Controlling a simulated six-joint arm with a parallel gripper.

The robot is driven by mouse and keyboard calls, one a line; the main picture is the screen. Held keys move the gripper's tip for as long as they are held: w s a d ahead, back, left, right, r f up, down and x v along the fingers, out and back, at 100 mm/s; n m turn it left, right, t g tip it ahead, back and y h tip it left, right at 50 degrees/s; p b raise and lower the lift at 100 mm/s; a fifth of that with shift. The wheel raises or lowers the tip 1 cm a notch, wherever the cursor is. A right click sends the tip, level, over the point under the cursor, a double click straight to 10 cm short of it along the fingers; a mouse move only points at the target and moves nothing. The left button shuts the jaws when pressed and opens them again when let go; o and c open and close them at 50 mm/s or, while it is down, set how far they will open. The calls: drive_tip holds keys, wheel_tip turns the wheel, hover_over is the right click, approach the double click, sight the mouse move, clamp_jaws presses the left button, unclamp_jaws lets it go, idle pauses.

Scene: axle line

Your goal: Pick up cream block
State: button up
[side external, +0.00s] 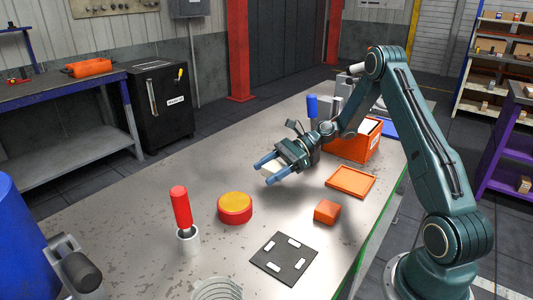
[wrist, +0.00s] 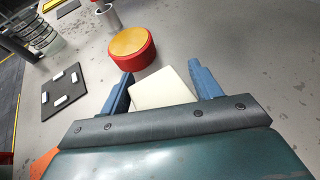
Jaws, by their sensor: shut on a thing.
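The cream block (wrist: 163,90) sits between the two blue fingers of my gripper (wrist: 164,84) in the wrist view. In the side view the cream block (side external: 273,168) shows between the fingers of my gripper (side external: 272,176), partly hidden by them. The gripper is shut on the block. It is over the middle of the metal table; I cannot tell exactly how high the block is above the surface.
A red and yellow round piece (side external: 235,207), a red-handled tool in a white cup (side external: 187,240), a dark plate with white pads (side external: 284,258), an orange block (side external: 327,211) and an orange tray (side external: 351,182) stand around. An orange bin (side external: 352,148) is behind.

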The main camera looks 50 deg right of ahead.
sight(268, 167)
drive_tip(key=shift+r, duration=2.85)
drive_tip(key=shift+a, duration=0.15)
